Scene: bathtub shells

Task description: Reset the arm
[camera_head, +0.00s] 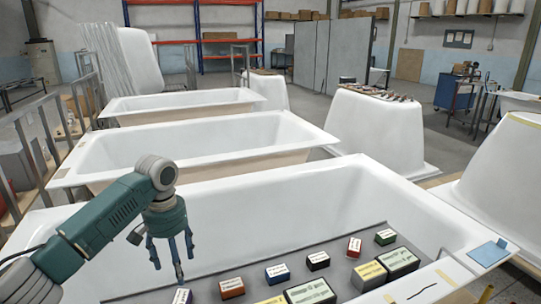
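My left arm comes in from the left, and its gripper (168,248) points down over the near white bathtub shell (260,205). Its fingers are spread, with nothing seen between them. The gripper hangs above the left part of a grey board or mat (205,283) that lies in the tub. A small box (182,296) shows just below the fingertips; I cannot tell the exact gap. My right gripper is not recognisable in this view.
More tub shells (200,145) stand behind. A blue pad (488,252) lies on the right rim.

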